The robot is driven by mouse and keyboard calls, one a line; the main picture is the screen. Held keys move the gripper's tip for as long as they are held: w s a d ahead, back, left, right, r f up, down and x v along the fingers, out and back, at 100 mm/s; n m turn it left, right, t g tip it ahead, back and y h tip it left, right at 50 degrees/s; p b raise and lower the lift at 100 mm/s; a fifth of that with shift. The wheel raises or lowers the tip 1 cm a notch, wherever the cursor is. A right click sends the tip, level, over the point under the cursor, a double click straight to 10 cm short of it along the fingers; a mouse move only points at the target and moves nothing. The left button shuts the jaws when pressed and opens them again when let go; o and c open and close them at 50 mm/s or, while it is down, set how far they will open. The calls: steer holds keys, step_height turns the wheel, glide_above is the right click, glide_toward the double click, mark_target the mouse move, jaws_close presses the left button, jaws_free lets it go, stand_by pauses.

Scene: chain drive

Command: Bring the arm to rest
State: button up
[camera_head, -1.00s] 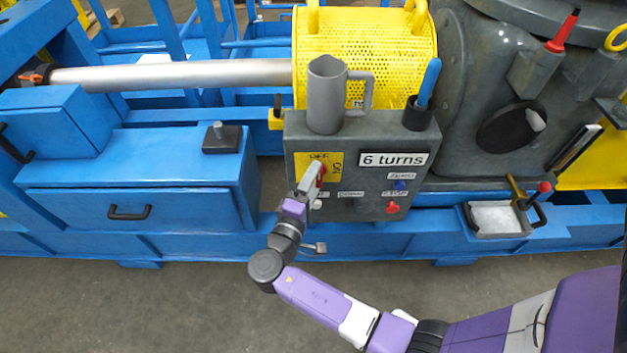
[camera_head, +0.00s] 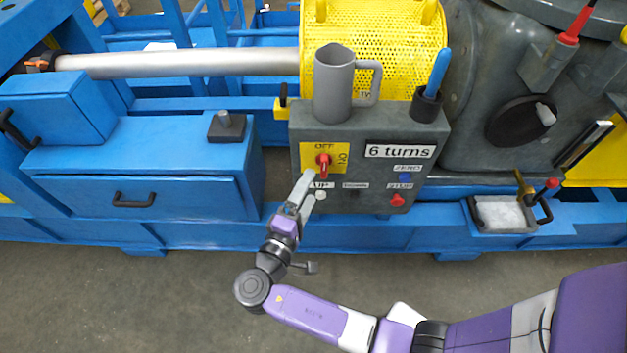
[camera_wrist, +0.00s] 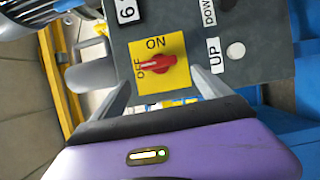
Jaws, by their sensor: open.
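My gripper (camera_head: 307,183) is open and empty in front of the grey control box, just below the rotary switch in the head view. The red switch knob (camera_head: 323,163) sits on a yellow plate marked OFF and ON. Its handle lines up with the OFF mark, upright in the head view. In the wrist view the knob (camera_wrist: 156,65) shows between my two spread fingers (camera_wrist: 160,78), with a gap to them. My purple arm (camera_head: 315,310) reaches in from the lower right, bent at the elbow.
The control box (camera_head: 420,180) carries a "6 turns" label and several buttons. A grey mug (camera_head: 332,90) and a black cup (camera_head: 425,106) with a blue-handled tool stand on top. A blue drawer (camera_head: 130,200) is left, a small tray (camera_head: 503,215) right. The floor (camera_head: 110,310) in front is clear.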

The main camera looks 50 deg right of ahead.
steer(key=shift+s+a, duration=0.1)
steer(key=shift+a, duration=0.4)
steer(key=w+a+f+n+t+y, duration=0.3)
steer(key=w+a+f+t+y, duration=0.2)
steer(key=w+y, duration=0.15)
steer(key=s+a+t+y, duration=0.2)
steer(key=s+a+y, duration=0.5)
steer(key=a+y, duration=0.2)
steer(key=s+d+r+m+t+y+p, duration=0.1)
steer(key=s+r+m, duration=0.5)
steer(key=s+r, duration=1.3)
steer(key=shift+s+d+r+t+y+p, duration=0.4)
steer(key=shift+s+t+p, duration=0.7)
steer(key=shift+s, duration=1.2)
